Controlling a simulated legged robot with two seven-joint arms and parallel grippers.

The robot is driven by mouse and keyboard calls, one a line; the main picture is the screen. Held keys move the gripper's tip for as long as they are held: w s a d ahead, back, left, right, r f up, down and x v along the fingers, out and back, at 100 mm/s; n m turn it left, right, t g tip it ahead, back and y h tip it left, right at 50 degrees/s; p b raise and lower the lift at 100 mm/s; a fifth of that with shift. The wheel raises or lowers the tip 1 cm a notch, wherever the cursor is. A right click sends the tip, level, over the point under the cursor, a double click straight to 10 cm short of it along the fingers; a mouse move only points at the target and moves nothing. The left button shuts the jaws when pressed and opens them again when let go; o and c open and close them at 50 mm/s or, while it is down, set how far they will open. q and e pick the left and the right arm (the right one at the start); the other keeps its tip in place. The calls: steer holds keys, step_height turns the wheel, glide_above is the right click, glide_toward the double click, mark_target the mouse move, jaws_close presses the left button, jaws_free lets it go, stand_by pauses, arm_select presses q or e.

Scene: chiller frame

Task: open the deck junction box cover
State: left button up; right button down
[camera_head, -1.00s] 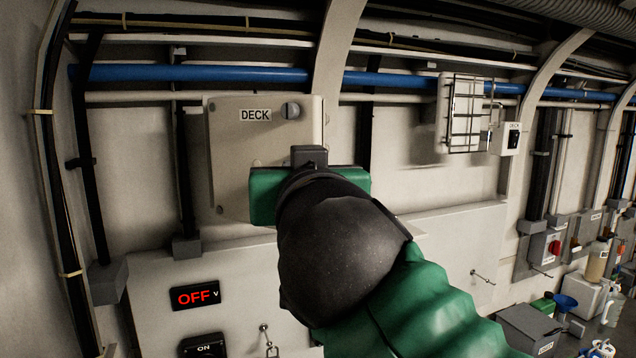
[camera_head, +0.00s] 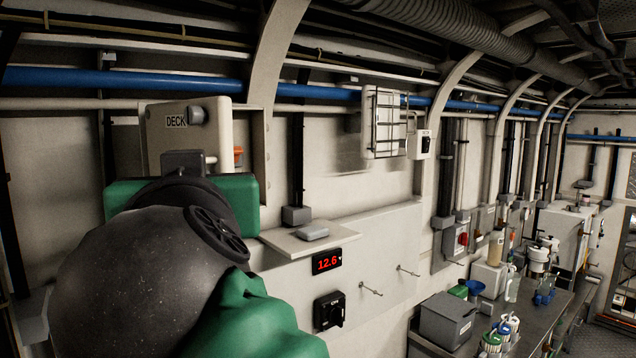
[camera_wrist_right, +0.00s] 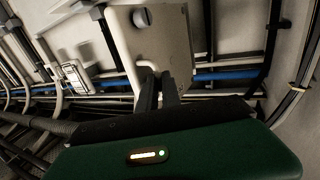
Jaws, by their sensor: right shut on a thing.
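The deck junction box cover (camera_head: 165,142) is a beige panel with a DECK label and a round grey knob, upper left in the head view. It also shows at the top of the right wrist view (camera_wrist_right: 172,38). My right gripper (camera_head: 183,160) is in front of its lower part and hides it there. An orange part (camera_head: 239,152) shows just past the cover's right edge. My left gripper is not in view.
A blue pipe (camera_head: 270,90) runs behind the box. A small shelf (camera_head: 290,243) with a grey item, a red 12.6 display (camera_head: 327,262) and a black switch (camera_head: 328,311) are to the right. A caged lamp (camera_head: 384,122) hangs beyond. A cluttered bench is at lower right.

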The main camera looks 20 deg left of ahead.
steer(key=shift+s+a, duration=0.65)
steer(key=shift+s, duration=0.1)
steer(key=c, duration=1.6)
jaws_free()
steer(key=shift+w+d, duration=0.1)
steer(key=shift+w, duration=0.1)
steer(key=shift+o, duration=0.2)
